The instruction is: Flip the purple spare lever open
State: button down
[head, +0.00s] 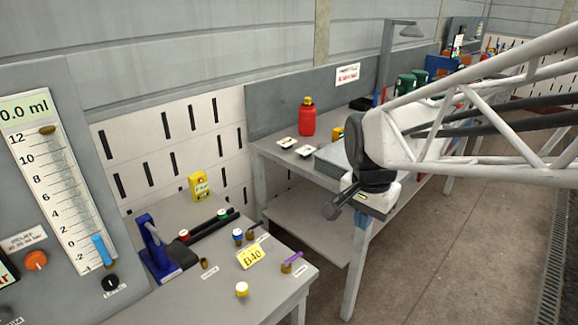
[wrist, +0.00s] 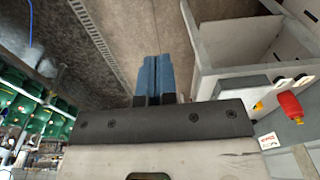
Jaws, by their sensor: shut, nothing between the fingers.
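The purple lever (head: 292,257) sits on a small brown base near the right front corner of the grey table in the head view, with a small label beside it. It is not seen in the wrist view. My gripper (head: 333,211) hangs in the air to the right of and above that table, apart from the lever. In the wrist view its blue fingers (wrist: 153,76) are together with nothing between them.
A workbench with a red bottle (head: 307,117) stands behind. The floor at right is open.

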jog(key=w+a+f+m+g, duration=0.1)
jog(key=w+a+f+m, duration=0.2)
jog(key=w, duration=0.3)
jog(key=w+a+f+m+h, duration=0.1)
jog(key=w+a+f+m, duration=0.1)
jog(key=w+m, duration=0.25)
jog(key=w+a+f+m+g, duration=0.1)
jog(key=w+a+f+m, duration=0.2)
jog(key=w, duration=0.4)
jog(key=w+a+f+m+g+h, duration=0.1)
jog(key=w+a+f+m, duration=0.8)
jog(key=f, duration=0.4)
jog(key=shift+w+a+f+g, duration=0.15)
jog(key=shift+w+a+g, duration=0.15)
jog(key=shift+w, duration=0.6)
jog(key=shift+f, duration=0.15)
